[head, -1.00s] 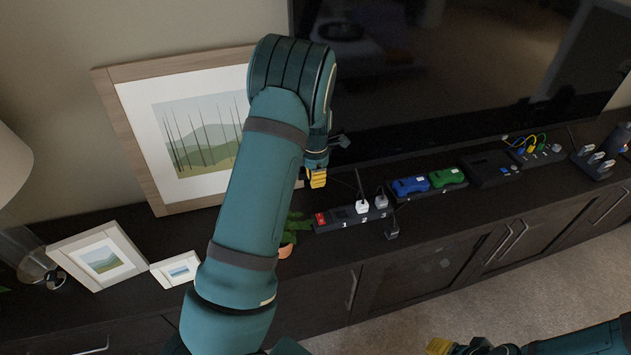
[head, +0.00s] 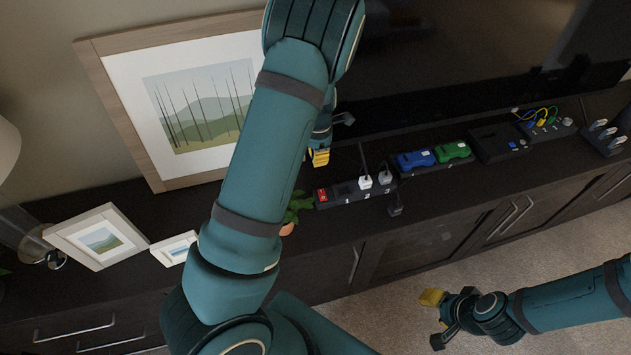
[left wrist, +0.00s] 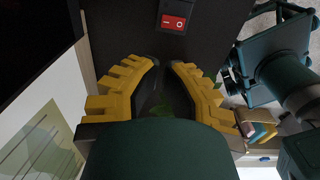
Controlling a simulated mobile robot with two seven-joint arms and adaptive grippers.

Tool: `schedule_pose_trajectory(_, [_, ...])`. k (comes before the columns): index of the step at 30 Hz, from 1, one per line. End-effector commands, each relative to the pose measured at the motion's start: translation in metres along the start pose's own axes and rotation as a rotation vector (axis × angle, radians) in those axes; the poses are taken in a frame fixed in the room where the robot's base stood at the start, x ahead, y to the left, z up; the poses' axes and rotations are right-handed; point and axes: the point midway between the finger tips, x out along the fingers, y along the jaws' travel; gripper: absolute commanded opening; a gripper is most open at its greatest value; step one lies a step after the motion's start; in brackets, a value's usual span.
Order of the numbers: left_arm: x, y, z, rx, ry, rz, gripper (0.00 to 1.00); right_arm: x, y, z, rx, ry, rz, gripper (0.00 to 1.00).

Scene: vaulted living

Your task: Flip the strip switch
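The power strip (head: 345,192) lies on the dark cabinet top, with a red rocker switch (head: 321,195) at its left end and white plugs in its right half. The switch also shows in the left wrist view (left wrist: 173,22), at the top, beyond my fingertips; which side is pressed I cannot tell. My left gripper (head: 319,157) is above and behind the switch, apart from it. In the left wrist view its yellow fingers converge to a narrow gap, with nothing held. My right gripper (head: 434,318) is open and empty in front of the cabinet.
A small potted plant (head: 296,208) stands just left of the strip, partly behind my left arm. A large framed picture (head: 200,110) leans on the wall. Blue (head: 415,160) and green (head: 453,151) devices sit right of the strip. The television (head: 470,60) is behind.

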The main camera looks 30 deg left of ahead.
Motion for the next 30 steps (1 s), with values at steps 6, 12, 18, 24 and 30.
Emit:
schedule_pose_trajectory(6, [0.001,0.000,0.000,0.000,0.000,0.000,0.00,0.000,0.000,0.000,0.000,0.000,0.000,0.47])
schedule_pose_trajectory(12, [0.019,0.001,-0.001,-0.002,0.001,-0.001,0.00,0.005,0.002,0.002,-0.001,-0.004,0.000,0.47])
schedule_pose_trajectory(18, [0.058,0.000,-0.001,-0.002,0.002,-0.003,0.00,0.013,0.005,0.006,-0.003,-0.012,-0.001,0.47])
schedule_pose_trajectory(24, [0.096,0.000,-0.001,-0.002,0.001,-0.002,0.00,0.020,0.008,0.010,-0.006,-0.019,-0.002,0.47])
schedule_pose_trajectory(30, [0.126,0.000,-0.001,-0.001,0.001,-0.002,0.00,0.026,0.010,0.013,-0.008,-0.025,-0.003,0.47])
